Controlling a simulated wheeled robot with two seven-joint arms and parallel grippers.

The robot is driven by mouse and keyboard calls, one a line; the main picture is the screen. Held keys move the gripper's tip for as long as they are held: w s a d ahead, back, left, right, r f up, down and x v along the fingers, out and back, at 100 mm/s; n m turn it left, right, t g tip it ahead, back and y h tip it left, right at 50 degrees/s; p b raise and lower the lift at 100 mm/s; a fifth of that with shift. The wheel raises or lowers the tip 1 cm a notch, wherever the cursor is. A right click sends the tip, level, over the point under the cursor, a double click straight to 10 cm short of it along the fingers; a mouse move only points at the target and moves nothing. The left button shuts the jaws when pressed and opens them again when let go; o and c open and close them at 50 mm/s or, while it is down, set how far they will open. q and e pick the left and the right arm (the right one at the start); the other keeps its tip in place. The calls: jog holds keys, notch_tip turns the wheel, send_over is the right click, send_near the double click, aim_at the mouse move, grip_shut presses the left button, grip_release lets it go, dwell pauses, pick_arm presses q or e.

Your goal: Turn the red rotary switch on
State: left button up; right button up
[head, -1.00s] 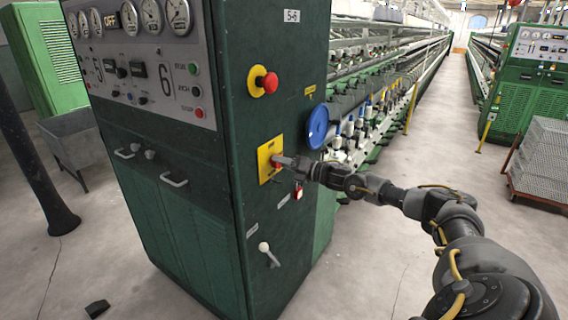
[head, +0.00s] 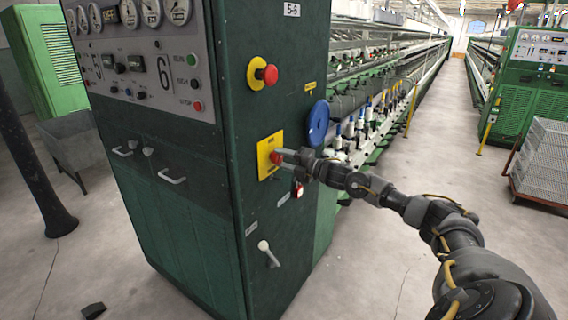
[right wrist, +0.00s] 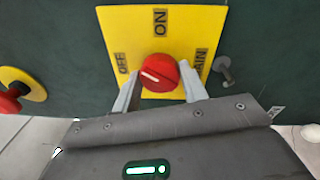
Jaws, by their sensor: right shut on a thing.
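The red rotary switch (right wrist: 158,72) sits on a yellow plate (right wrist: 188,25) with OFF, ON and a partly hidden third label. In the right wrist view, its white mark lies on the left part of the knob, toward the OFF side, not toward ON at the top. The switch also shows small in the head view (head: 276,157). My right gripper (right wrist: 160,84) is shut on the switch, one pale finger on each side of the knob; it also shows in the head view (head: 284,157). My left gripper is not in view.
A red mushroom button (head: 267,74) on a yellow disc is above the plate on the dark green cabinet (head: 230,170). A blue handwheel (head: 318,122) is to the right, a red padlock (head: 298,189) below, and a lever (head: 268,253) lower down.

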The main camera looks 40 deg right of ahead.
jog(key=m, duration=0.3)
jog(key=shift+f, duration=0.1)
jog(key=m, duration=0.3)
jog(key=shift+t, duration=0.3)
jog(key=m, duration=0.2)
jog(key=shift+m+h, duration=0.4)
jog(key=shift+a+m+p, duration=0.1)
jog(key=shift+m+p, duration=0.6)
jog(key=shift+m, duration=1)
jog(key=o, duration=1)
jog(key=shift+s, duration=0.1)
